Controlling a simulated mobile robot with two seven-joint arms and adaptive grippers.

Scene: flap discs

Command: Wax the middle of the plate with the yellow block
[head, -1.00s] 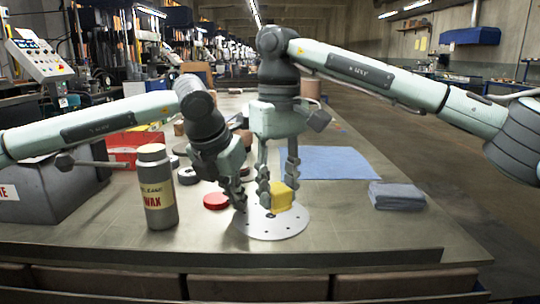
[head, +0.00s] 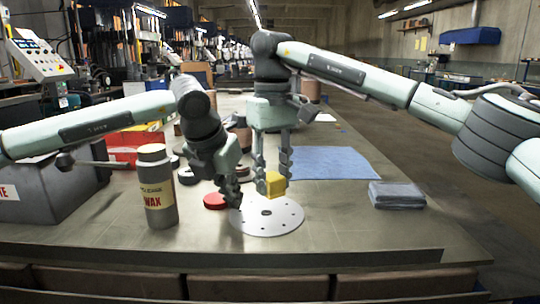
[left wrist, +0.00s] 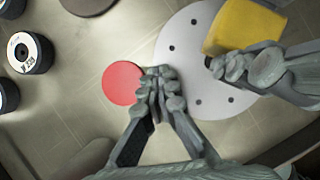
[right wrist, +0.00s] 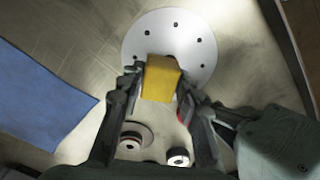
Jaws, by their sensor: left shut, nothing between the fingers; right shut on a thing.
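The round pale plate (head: 285,222) with holes around it lies flat on the bench. My right gripper (head: 272,188) is shut on the yellow block (head: 275,181) and holds it over the back part of the plate. The block also shows between the fingers in the right wrist view (right wrist: 161,80). In the head view the dark centre hole of the plate shows in front of the block; I cannot tell whether the block touches the plate. My left gripper (head: 236,205) is shut and empty at the plate's left edge, near its surface.
A red disc (head: 215,201) lies left of the plate, close to my left gripper. A grey wax bottle (head: 157,190) stands further left. A blue cloth (head: 330,163) lies behind right and a folded grey cloth (head: 396,194) at right. The bench front is clear.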

